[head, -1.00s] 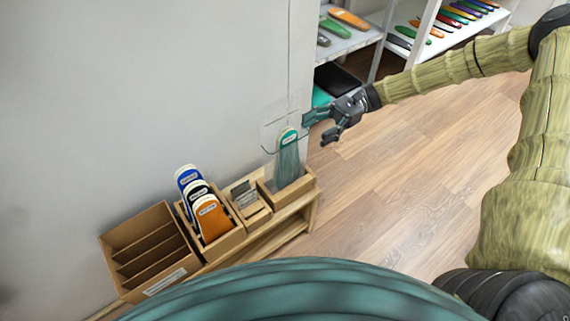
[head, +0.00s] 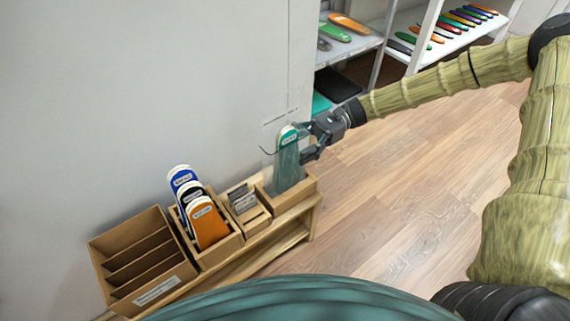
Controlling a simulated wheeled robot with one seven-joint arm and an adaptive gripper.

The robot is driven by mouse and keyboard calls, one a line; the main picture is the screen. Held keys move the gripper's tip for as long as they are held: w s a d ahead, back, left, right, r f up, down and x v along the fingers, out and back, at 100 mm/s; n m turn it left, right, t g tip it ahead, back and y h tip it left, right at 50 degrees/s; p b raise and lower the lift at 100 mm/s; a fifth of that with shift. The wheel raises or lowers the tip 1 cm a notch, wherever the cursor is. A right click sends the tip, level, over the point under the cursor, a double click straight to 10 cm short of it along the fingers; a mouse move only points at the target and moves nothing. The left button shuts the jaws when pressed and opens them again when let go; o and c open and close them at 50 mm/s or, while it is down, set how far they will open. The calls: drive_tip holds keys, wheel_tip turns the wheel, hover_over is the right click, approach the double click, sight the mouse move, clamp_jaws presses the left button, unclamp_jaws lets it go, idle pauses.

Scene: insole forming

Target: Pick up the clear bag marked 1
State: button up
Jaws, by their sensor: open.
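A clear bag (head: 277,172) with a teal insole (head: 288,158) inside stands upright in the rightmost wooden box (head: 294,193) on the low bench. Any number on the bag is too small to read. My gripper (head: 308,141) is open at the right edge of the bag, by its upper part. One finger is near the top of the teal insole and the other lies lower, to the right. I cannot tell whether the fingers touch the bag or stand around its edge.
Left of the bag's box are a small box of grey cards (head: 243,199), a box of blue, black and orange insoles (head: 207,224), and an empty slotted cardboard box (head: 139,258). A wall stands behind. Shelves (head: 352,43) with insoles are at the back right. The floor at right is clear.

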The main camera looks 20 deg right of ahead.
sight(286, 150)
drive_tip(key=shift+b+x, duration=0.55)
drive_tip(key=shift+x, duration=1.3)
drive_tip(key=shift+r, duration=0.1)
drive_tip(key=c, duration=1.3)
